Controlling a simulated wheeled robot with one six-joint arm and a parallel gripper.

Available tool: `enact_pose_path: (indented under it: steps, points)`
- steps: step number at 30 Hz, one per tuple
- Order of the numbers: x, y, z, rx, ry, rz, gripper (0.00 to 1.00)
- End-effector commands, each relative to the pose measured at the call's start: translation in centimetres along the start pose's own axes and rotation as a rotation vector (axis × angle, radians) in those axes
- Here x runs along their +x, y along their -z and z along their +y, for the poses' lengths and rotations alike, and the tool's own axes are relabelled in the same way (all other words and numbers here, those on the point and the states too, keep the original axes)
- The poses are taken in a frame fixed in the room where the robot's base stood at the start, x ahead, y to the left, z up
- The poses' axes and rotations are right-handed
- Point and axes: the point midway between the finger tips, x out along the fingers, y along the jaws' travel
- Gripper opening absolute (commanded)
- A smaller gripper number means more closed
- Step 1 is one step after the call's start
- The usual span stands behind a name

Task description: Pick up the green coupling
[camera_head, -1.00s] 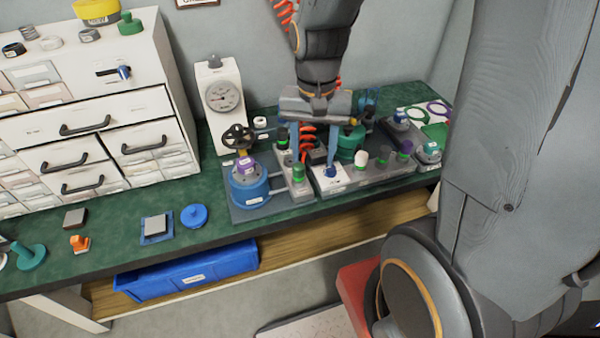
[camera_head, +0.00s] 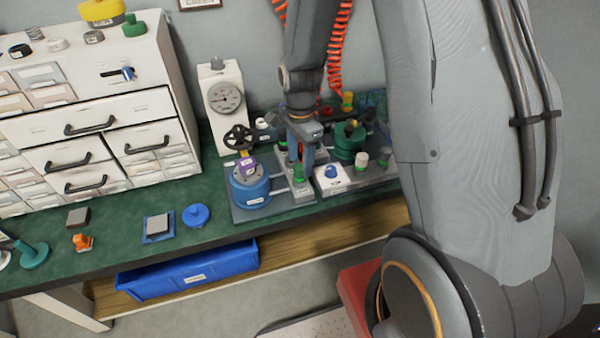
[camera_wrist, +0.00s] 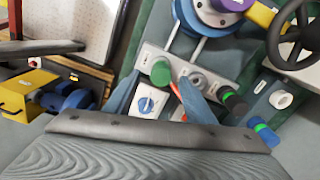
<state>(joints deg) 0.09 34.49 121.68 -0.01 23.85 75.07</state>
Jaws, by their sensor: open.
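A green coupling (camera_head: 299,172) stands on the front end of a grey block on the bench. In the wrist view the round green top of the coupling (camera_wrist: 160,72) shows between and just beyond the two blue fingers. My gripper (camera_head: 302,160) points down over the block, close to the coupling. Its fingers (camera_wrist: 157,84) are apart with nothing held between them. I cannot tell whether they touch the coupling. Another green-topped part (camera_head: 282,141) stands farther back on the block, partly hidden by my gripper.
A blue round pot (camera_head: 250,190) with a purple part on top stands left of the block. A white panel with a blue knob (camera_head: 331,172) is close on the right. A black handwheel (camera_head: 239,137) and gauge (camera_head: 225,98) stand behind.

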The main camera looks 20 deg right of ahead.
Motion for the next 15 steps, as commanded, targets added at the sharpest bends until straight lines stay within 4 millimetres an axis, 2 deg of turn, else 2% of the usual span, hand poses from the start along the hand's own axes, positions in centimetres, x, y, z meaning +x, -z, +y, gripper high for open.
enact_pose_path:
  steps: [6,15]
  points:
    - [2.7,-0.1,0.0,-0.002,-0.002,0.000,0.50]
    - [3.5,-0.2,-0.1,-0.003,0.001,0.000,0.50]
